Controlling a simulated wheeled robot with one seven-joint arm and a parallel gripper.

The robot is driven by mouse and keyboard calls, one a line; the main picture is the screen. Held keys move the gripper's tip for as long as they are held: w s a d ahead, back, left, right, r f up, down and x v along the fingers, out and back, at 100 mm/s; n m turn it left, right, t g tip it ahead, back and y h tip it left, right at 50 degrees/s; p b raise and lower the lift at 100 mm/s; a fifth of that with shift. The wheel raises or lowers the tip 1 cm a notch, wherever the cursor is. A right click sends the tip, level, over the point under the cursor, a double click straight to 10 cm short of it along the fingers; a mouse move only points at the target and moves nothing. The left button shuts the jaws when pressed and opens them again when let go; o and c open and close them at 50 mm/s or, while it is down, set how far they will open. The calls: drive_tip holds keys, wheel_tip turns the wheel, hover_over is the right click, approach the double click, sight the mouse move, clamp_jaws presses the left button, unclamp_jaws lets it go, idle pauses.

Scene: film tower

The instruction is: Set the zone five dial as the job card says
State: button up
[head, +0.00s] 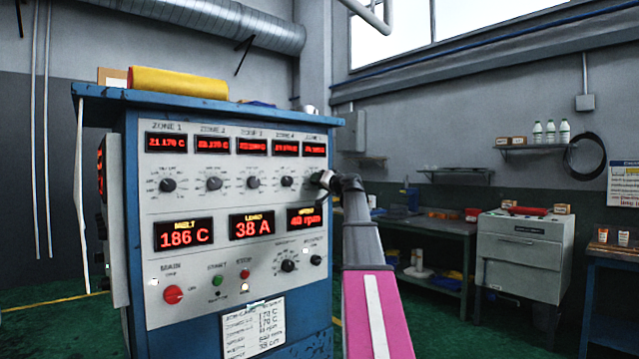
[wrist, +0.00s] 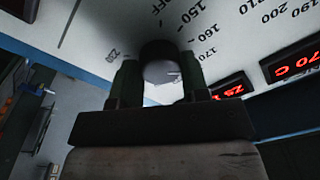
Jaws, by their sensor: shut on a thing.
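My gripper (head: 325,182) is at the right edge of the control panel (head: 150,215), at the zone five dial under the zone 5 display (head: 314,149). In the wrist view my gripper (wrist: 160,68) has its two dark fingers on either side of the dark dial knob (wrist: 160,47) and is shut on it. Printed marks such as OFF, 150, 160 and 170 show around the knob; its pointer is hidden. The job card (head: 254,329) is fixed low on the panel; 170 C can be read on it, but most of its small text is blurred.
The dials for zone one (head: 168,185), two (head: 214,183), three (head: 253,182) and four (head: 287,181) stand in a row to the left. A red main knob (head: 173,294) is lower left. A workbench (head: 440,228) and a grey cabinet (head: 522,255) stand behind at right.

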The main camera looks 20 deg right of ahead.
drive_tip(key=o, duration=0.9)
drive_tip(key=shift+s, duration=0.15)
drive_tip(key=v, duration=1)
drive_tip(key=shift+s+d+f, duration=0.15)
drive_tip(key=shift+s, duration=0.15)
